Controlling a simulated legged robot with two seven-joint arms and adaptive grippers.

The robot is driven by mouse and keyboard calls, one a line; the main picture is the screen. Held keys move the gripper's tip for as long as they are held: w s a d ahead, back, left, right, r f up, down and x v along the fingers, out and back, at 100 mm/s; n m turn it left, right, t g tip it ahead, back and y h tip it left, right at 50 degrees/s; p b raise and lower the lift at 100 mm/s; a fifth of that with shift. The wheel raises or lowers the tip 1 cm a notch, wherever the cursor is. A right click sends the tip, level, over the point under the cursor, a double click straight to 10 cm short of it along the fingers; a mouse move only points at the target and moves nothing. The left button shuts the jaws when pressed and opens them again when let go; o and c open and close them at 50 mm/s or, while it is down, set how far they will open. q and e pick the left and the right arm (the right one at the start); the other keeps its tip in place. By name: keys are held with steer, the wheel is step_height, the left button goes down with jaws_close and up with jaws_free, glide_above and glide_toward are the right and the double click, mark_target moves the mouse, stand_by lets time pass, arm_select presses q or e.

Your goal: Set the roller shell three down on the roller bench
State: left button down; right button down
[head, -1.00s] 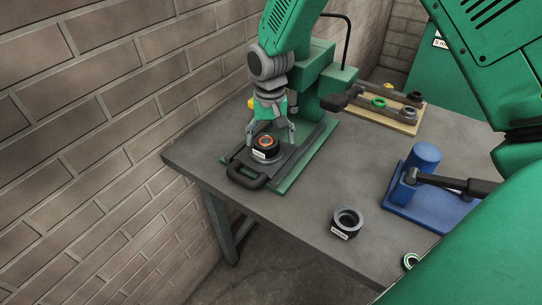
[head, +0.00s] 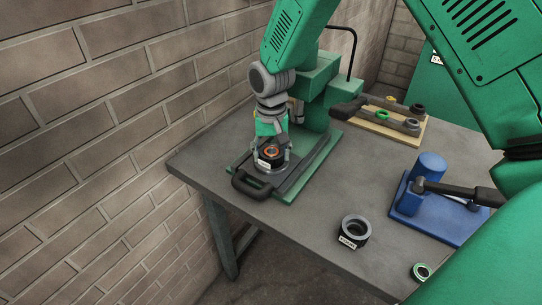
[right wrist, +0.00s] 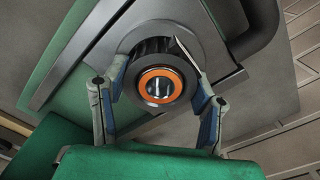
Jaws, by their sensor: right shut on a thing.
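A black roller shell with an orange inner ring (head: 272,152) and a white label stands upright on the dark handled plate (head: 243,184) of a green press fixture. It also shows in the right wrist view (right wrist: 161,86). My right gripper (head: 272,160) comes down from above and is shut on this shell, with one finger on each side; its fingers also show in the right wrist view (right wrist: 150,58). A second dark shell with a grey rim (head: 354,230) and a label stands on the grey bench (head: 300,215). The label texts are too small to read. My left gripper is not in view.
A blue tool with a lever (head: 432,212) stands on the bench at right. A wooden board with parts (head: 385,127) is behind. A brick wall borders the left. Bench is clear between the press and the second shell.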

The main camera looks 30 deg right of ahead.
steer(key=shift+a, duration=0.2)
steer(key=shift+d+r+p, duration=0.2)
steer(key=shift+d+p, duration=0.1)
steer(key=shift+d, duration=0.15)
steer(key=shift+w+d+r+p, duration=0.1)
steer(key=shift+d+r+p, duration=0.05)
steer(key=shift+r+p, duration=0.25)
steer(key=shift+a+r+p, duration=0.25)
steer(key=shift+r+p, duration=0.5)
steer(key=shift+r, duration=0.15)
steer(key=shift+r+p, duration=2)
steer(key=shift+r, duration=0.05)
